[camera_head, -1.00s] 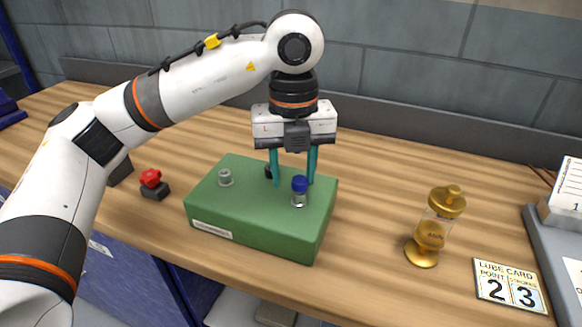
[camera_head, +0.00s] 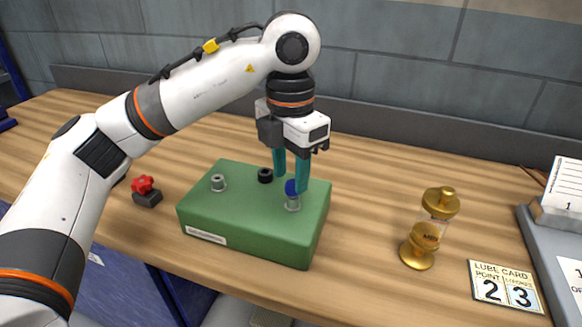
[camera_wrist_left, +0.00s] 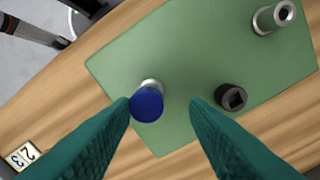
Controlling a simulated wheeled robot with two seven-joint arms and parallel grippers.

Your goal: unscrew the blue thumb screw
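A green block (camera_head: 245,222) stands on the wooden table. The blue thumb screw (camera_head: 290,187) sits upright on a silver post near the block's right end, its knob partly hidden by a finger. My left gripper (camera_head: 291,178) points down over the block with its teal fingers apart and nothing held. In the left wrist view the blue knob (camera_wrist_left: 147,104) lies between the open fingers (camera_wrist_left: 162,112), much closer to the left one. Whether that finger touches it I cannot tell. My right gripper is out of view.
The block also bears a black socket (camera_head: 265,175) and a silver post (camera_head: 217,183). A red knob on a dark base (camera_head: 143,187) stands to the left. A brass oiler (camera_head: 428,228), a lube card (camera_head: 506,287) and a grey stand (camera_head: 550,235) are to the right, with clear table between.

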